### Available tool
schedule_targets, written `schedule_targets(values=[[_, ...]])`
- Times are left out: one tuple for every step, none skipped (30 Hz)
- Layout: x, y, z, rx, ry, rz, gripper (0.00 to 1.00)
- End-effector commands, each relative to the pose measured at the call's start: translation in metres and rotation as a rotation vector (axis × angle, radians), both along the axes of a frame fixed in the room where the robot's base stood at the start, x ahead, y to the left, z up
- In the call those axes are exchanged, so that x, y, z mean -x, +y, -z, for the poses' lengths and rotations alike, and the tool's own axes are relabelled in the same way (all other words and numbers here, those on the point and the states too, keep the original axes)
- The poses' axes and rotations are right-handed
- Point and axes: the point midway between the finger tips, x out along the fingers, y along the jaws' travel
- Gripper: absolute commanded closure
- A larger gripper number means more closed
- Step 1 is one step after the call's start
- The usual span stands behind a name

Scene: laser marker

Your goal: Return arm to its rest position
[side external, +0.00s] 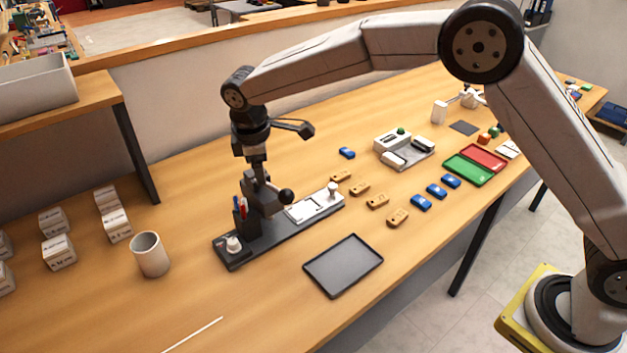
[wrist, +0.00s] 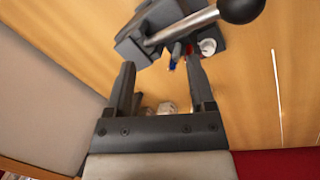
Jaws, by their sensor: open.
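My gripper (side external: 258,172) points down just above the dark lever device (side external: 264,196) on the work table. In the wrist view my two fingers (wrist: 162,72) stand apart with nothing held between them. The device's metal lever with a black ball knob (side external: 286,196) lies beyond the fingertips, and the knob also shows at the top of the wrist view (wrist: 240,8). Whether a finger touches the device cannot be told. My arm reaches over the table from its base at the right.
A dark base plate (side external: 290,228) carries the device, a pen holder (side external: 242,224) and a white-topped fixture (side external: 310,207). An empty black tray (side external: 343,265), tan and blue pieces (side external: 421,202), a grey cup (side external: 150,254) and white boxes (side external: 58,252) stand around. The front-left table is mostly clear.

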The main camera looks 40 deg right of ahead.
Motion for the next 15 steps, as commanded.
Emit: schedule_targets(values=[[0.005,-0.01,-0.002,-0.014,-0.005,0.033,0.3],[0.008,-0.015,-0.002,-0.021,-0.008,0.051,0.3],[0.012,-0.021,-0.002,-0.03,-0.011,0.075,0.3],[0.015,-0.025,-0.002,-0.036,-0.013,0.091,0.3],[0.018,-0.03,-0.002,-0.043,-0.016,0.109,0.3],[0.022,-0.036,-0.002,-0.052,-0.018,0.132,0.3],[0.025,-0.04,-0.002,-0.059,-0.021,0.149,0.3],[0.029,-0.044,-0.002,-0.066,-0.022,0.167,0.3],[0.033,-0.05,-0.001,-0.074,-0.026,0.191,0.3],[0.037,-0.054,-0.001,-0.081,-0.028,0.208,0.3],[0.041,-0.058,-0.001,-0.087,-0.03,0.226,0.3],[0.046,-0.064,0.0,-0.095,-0.034,0.249,0.3],[0.05,-0.069,0.0,-0.102,-0.035,0.269,0.3],[0.055,-0.073,0.0,-0.109,-0.038,0.289,0.3],[0.061,-0.079,0.0,-0.119,-0.042,0.315,0.3]])
